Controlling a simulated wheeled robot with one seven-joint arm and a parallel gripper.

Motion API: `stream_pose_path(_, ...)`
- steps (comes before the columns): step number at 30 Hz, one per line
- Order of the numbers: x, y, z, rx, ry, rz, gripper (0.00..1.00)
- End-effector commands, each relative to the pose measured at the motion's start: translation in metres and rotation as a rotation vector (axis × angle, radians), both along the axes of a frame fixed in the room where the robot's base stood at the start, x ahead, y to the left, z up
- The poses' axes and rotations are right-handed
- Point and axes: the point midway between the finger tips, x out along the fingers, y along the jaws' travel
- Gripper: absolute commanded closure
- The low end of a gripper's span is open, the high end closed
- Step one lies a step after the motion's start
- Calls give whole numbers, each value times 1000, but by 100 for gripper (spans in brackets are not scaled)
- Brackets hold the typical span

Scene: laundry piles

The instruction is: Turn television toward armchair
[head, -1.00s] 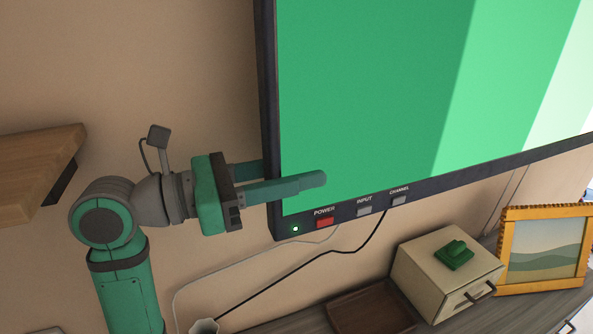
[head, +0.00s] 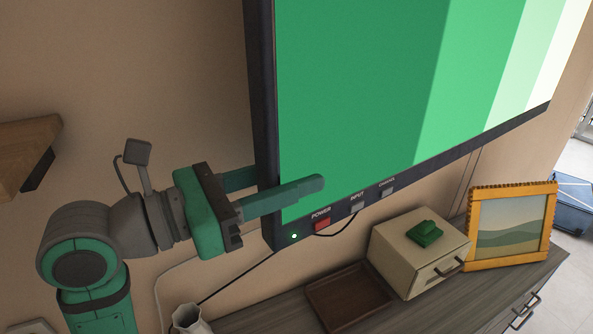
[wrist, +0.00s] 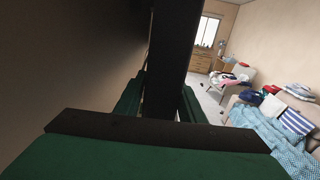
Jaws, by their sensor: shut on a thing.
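The television (head: 262,130) hangs on the wall in the head view, its screen showing green stripes. My gripper (head: 285,190) is shut on its lower left edge, one finger across the front of the screen and the other passing behind the frame. The left edge stands out from the wall. In the wrist view the television's dark edge (wrist: 168,60) runs upright between the fingers. A chair with clothes on it (wrist: 234,78) stands across the room in that view; I cannot tell whether it is the armchair.
Below the television, a cabinet top (head: 270,318) holds a brown tray (head: 350,298), a cream box (head: 405,262) and an orange picture frame (head: 513,262). A cable hangs under the screen. A wooden shelf (head: 25,150) is at left. A laundry-covered seat or bed (wrist: 265,125) lies right.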

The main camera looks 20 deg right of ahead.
Motion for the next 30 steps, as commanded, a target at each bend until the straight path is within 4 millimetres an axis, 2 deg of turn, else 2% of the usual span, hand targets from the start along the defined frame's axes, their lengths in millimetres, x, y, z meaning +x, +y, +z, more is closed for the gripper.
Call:
stream_pose_path(1, -8, -3, 0, 3, -4, -17, 100)
stream_pose_path(10, -10, -2, 0, 5, -6, -14, 100)
stream_pose_path(11, -10, -2, 0, 5, -6, -14, 60)
stream_pose_path(12, -9, -3, 0, 5, -6, -14, 50)
stream_pose_path(30, -5, 4, 0, 2, -3, 3, 48)
